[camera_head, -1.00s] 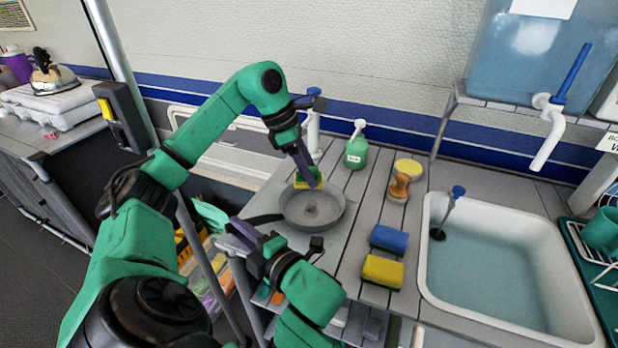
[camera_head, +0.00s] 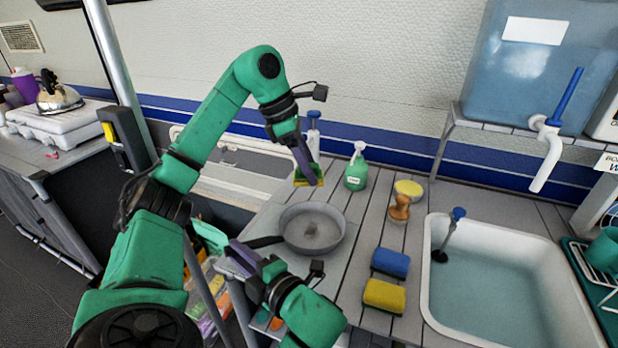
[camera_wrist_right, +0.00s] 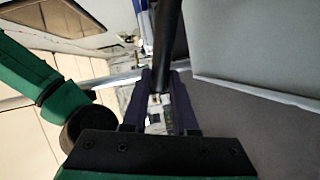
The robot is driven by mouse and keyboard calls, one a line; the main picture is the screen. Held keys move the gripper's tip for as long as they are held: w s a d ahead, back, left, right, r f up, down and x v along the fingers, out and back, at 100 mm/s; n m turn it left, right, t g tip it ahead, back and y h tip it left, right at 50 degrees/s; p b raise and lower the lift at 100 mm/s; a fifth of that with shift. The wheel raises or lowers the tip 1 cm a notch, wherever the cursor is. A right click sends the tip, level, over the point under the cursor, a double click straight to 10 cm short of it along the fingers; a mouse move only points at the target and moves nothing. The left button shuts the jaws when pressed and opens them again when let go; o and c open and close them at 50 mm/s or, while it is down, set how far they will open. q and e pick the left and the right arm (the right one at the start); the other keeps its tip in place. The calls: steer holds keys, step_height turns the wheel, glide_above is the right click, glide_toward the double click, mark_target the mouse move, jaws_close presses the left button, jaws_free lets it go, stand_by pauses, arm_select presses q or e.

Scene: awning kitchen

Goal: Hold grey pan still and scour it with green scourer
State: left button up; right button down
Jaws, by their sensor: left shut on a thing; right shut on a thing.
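The grey pan (camera_head: 334,218) sits on the slatted counter, with a brownish patch on its inside bottom. Its dark handle (camera_head: 264,241) points left. My right gripper (camera_head: 243,255) is shut on that handle; in the right wrist view the dark handle (camera_wrist_right: 168,45) runs up from between the fingers. My left gripper (camera_head: 308,174) is shut on the green scourer (camera_head: 301,180), which has a yellow side. It holds the scourer above and behind the pan's far rim, apart from the pan. The fingers partly hide the scourer.
A green spray bottle (camera_head: 356,168) stands behind the pan. A wooden brush (camera_head: 400,207), a yellow round sponge (camera_head: 408,188), a blue sponge (camera_head: 390,262) and a yellow sponge (camera_head: 384,296) lie to its right. A water-filled sink (camera_head: 500,270) is further right.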

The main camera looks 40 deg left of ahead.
steer(key=c, duration=0.6)
jaws_free()
steer(key=d, duration=0.4)
steer(key=d+r, duration=0.1)
steer(key=d, duration=0.7)
steer(key=shift+s+r, duration=0.2)
steer(key=shift+r, duration=0.1)
arm_select(q)
steer(key=shift+r, duration=0.15)
arm_select(e)
steer(key=shift+r, duration=0.15)
